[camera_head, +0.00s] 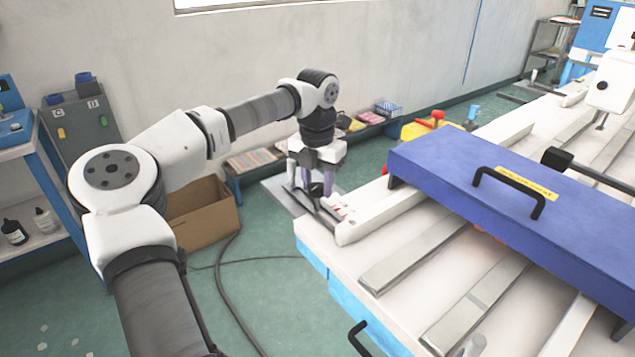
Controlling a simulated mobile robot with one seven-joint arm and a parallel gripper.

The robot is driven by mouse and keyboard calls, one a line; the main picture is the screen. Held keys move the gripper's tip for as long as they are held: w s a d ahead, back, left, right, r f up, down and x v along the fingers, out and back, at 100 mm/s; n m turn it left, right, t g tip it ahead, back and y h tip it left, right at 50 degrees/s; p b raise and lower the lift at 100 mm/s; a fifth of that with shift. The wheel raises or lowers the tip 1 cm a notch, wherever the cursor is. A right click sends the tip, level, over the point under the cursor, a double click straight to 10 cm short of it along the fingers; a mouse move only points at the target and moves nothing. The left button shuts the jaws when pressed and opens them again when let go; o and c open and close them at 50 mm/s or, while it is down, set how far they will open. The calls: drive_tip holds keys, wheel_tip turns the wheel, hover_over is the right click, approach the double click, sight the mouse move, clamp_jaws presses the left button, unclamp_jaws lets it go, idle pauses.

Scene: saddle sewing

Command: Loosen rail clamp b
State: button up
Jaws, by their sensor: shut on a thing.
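My gripper (311,188) points down beyond the near-left corner of the white table (335,255). It is shut on a small part, which looks like the handle of rail clamp b. The part is mostly hidden between the fingers, and no label on it can be read. Dark and light metal pieces (334,214) show just below and right of the fingers, near the end of a white rail (385,215). Whether the clamp is tight or loose cannot be told from this view.
A blue cover with a black handle (510,193) spans the table to the right. Several metal rails (425,255) lie beneath it. A cardboard box (203,212) stands on the floor left of my gripper, and a cable (226,300) runs across the floor. A low shelf (250,160) lines the wall.

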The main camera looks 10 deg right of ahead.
sight(318, 186)
idle(0.4)
drive_tip(key=o, duration=1)
wheel_tip(318, 186, up, 14)
drive_tip(key=shift+b, duration=0.3)
drive_tip(key=shift+f, duration=0.1)
